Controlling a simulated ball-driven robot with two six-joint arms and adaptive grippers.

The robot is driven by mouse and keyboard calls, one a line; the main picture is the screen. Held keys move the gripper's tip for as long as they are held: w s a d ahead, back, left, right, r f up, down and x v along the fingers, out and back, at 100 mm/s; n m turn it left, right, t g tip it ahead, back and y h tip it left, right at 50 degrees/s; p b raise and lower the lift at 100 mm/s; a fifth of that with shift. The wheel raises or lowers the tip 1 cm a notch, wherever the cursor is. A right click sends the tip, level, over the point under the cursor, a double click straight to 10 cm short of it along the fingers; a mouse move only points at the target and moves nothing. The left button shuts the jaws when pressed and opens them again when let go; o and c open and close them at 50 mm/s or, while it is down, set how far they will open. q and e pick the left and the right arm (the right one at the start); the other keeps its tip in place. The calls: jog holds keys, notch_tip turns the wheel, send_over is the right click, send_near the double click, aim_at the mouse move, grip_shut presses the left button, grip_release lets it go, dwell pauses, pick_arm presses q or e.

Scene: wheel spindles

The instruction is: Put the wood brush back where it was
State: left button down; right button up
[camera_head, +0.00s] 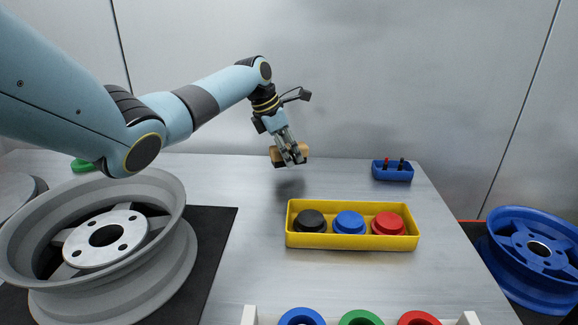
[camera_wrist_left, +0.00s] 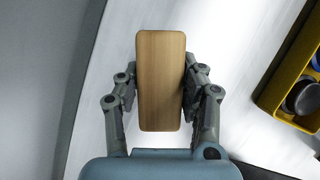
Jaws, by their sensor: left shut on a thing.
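The wood brush (camera_wrist_left: 161,82) is a light brown wooden block with rounded corners. My left gripper (camera_head: 289,157) is shut on it, with one finger on each long side. In the head view the brush (camera_head: 275,156) is held above the back part of the table, and a shadow lies on the tabletop below it. The underside of the brush is hidden in the left wrist view. My right gripper is not in view.
A yellow tray (camera_head: 352,242) holds black, blue and red round pieces. A small blue holder (camera_head: 392,173) stands at the back right. A grey wheel (camera_head: 60,290) lies on a black mat (camera_head: 222,225) at left. Tabletop between mat and tray is clear.

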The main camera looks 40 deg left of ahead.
pick_arm(q)
notch_tip(320, 180, down, 3)
jog(key=shift+f+b, duration=0.1)
jog(key=shift+b, duration=0.25)
jog(key=c, duration=0.8)
grip_release()
jog(key=p+v, duration=0.3)
jog(key=v, duration=0.8)
jog(key=shift+s+r, duration=0.15)
jog(key=shift+r, duration=0.45)
